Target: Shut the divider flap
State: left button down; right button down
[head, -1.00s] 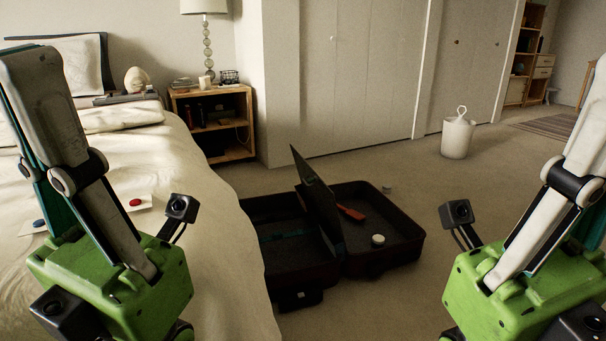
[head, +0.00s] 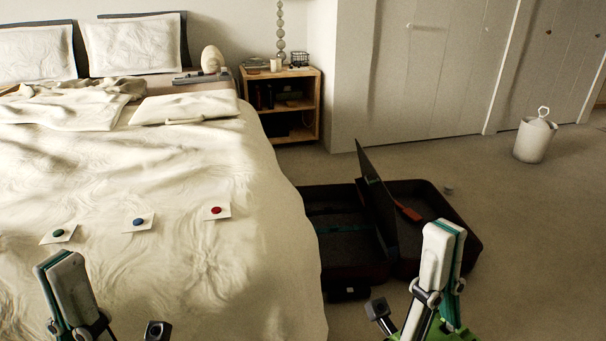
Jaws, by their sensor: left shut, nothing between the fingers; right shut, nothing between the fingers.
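The divider flap (head: 373,200) is a thin dark panel in the head view. It stands up steeply, leaning slightly left at its top, between the two halves of an open dark suitcase (head: 465,238) on the floor. My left gripper (head: 62,262) is at the bottom left, in front of the bed, shut and empty. My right gripper (head: 446,232) is at the lower right, pointing up, shut and empty. It covers part of the suitcase's right half in the picture. I cannot tell how far it is from the flap.
An orange object (head: 408,211) lies in the suitcase's right half. The bed (head: 200,270), with several coloured discs on cards, borders the suitcase on the left. A nightstand (head: 313,105) and closet doors (head: 430,75) stand behind. A white bin (head: 534,140) is at the right; carpet there is mostly free.

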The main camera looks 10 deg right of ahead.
aim_at(379, 195)
jog(key=i+l+u, duration=0.35)
jog(key=l+u, duration=0.2)
jog(key=l, duration=0.15)
jog(key=i+l+u, duration=0.1)
jog(key=l+u, duration=0.15)
jog(key=l, duration=0.15)
jog(key=l+u, duration=0.25)
jog(key=l, duration=0.2)
jog(key=i+l, duration=0.1)
jog(key=l, duration=0.25)
jog(key=i+l, duration=0.15)
jog(key=l, duration=0.2)
jog(key=i+l, duration=0.1)
jog(key=l, duration=0.3)
jog(key=i+l, duration=0.15)
jog(key=l, duration=0.2)
jog(key=i+l, duration=0.1)
jog(key=l, duration=0.25)
jog(key=u, duration=0.05)
